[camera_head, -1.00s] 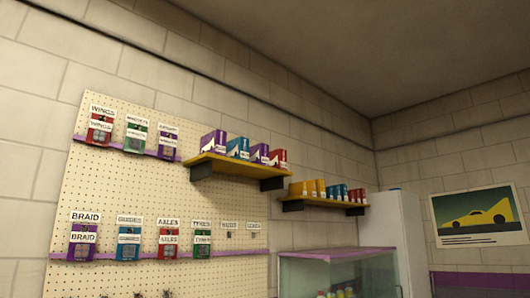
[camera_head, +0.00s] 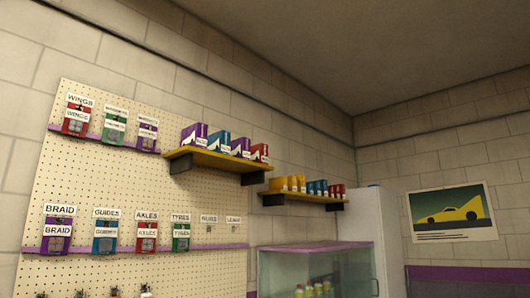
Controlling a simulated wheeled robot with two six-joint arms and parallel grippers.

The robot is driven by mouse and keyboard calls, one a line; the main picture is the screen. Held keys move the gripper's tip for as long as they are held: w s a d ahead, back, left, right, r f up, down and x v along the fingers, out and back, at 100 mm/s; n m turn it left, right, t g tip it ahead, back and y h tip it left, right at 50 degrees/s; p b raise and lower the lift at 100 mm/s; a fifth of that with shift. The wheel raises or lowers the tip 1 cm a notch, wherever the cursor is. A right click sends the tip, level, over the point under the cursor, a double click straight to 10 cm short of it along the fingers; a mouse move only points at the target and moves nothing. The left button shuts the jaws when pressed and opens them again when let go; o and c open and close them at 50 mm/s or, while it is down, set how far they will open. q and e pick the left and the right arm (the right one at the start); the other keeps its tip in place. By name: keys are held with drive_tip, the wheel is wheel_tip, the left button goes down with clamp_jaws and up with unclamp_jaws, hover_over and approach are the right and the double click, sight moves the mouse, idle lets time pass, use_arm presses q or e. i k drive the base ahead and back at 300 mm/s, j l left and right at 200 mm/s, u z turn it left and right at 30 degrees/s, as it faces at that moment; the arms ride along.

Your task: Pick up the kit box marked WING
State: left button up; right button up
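Several upright boxes with white labels stand in a row on the upper yellow shelf: a purple box (camera_head: 194,136), a blue box (camera_head: 218,142), another purple box (camera_head: 240,148) and a red box (camera_head: 260,153). Their labels are too small to read, so I cannot tell which one is marked WING. A red pack under a WINGS sign (camera_head: 76,120) hangs at the upper left of the pegboard; it is a hanging pack, not one of the shelf boxes. Neither of my grippers is in view.
A second yellow shelf (camera_head: 305,198) holds smaller boxes. Below stands a glass case (camera_head: 312,247) with a purple top, beside a white cabinet (camera_head: 385,235). A car poster (camera_head: 451,213) hangs on the right wall.

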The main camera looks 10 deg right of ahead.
sight(259, 152)
drive_tip(key=i+l+z, duration=0.35)
drive_tip(key=i, duration=0.25)
drive_tip(key=i+l+z, duration=0.3)
drive_tip(key=i, duration=0.35)
drive_tip(key=i+z, duration=0.35)
drive_tip(key=i, duration=0.25)
drive_tip(key=i+u, duration=0.3)
drive_tip(key=i, duration=0.2)
drive_tip(key=i+l+u, duration=0.3)
drive_tip(key=i, duration=0.2)
drive_tip(key=i+l+u, duration=0.3)
drive_tip(key=i, duration=0.15)
